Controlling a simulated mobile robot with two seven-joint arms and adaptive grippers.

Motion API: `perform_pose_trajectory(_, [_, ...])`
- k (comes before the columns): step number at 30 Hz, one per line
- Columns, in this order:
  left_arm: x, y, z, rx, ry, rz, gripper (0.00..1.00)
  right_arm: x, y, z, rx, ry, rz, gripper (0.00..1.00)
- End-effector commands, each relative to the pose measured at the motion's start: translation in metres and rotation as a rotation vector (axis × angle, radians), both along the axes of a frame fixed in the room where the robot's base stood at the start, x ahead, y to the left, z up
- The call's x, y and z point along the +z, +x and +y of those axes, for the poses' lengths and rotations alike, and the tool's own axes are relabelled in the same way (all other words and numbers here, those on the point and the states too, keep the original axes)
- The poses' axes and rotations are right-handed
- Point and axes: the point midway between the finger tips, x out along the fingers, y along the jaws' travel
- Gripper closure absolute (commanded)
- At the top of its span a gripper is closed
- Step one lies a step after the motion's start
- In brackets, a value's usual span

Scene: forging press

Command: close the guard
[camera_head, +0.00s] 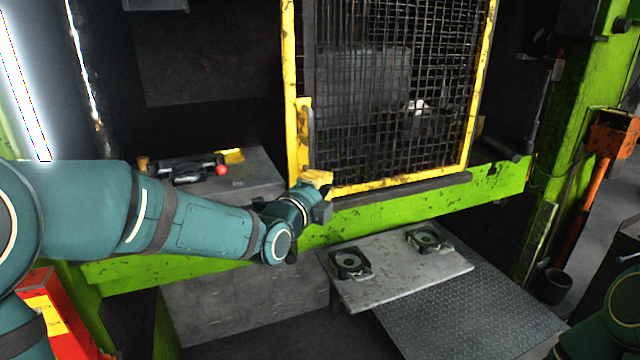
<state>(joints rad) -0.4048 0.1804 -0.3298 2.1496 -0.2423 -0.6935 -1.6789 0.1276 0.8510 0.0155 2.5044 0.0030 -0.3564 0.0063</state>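The guard (390,95) is a yellow-framed panel of dark wire mesh on the green press (420,208). It covers the right part of the press opening, and the left part stands uncovered. A yellow upright plate with a grey handle (309,126) is on its left edge. My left arm reaches in from the left. My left gripper (318,190) is at the lower left corner of the guard frame, below the handle. Its fingers are small and partly hidden, so I cannot tell whether it touches the frame. Only part of my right arm shows at the bottom right.
A white-grey plate (400,290) with two dark round-holed parts stands in front of the press. A grey block (262,175) with a red-knobbed device is in the uncovered left part. A red and yellow post (55,318) stands at the lower left.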

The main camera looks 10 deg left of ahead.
Motion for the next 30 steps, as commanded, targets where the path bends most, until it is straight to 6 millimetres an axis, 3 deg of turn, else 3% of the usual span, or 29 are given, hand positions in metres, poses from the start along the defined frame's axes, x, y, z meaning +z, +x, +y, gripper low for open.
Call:
perform_pose_trajectory(14, [-0.001, 0.082, -0.021, 0.0, -0.001, 0.004, 1.0, 0.005, 0.002, 0.0, -0.002, 0.0, -0.003, 0.53])
perform_pose_trajectory(21, [-0.001, 0.068, 0.008, 0.002, -0.003, 0.003, 1.0, 0.005, 0.002, 0.0, -0.003, 0.0, -0.004, 0.53])
perform_pose_trajectory(30, [-0.001, 0.063, 0.017, 0.0, -0.002, 0.004, 1.0, 0.006, 0.002, 0.0, -0.003, -0.001, -0.005, 0.53])
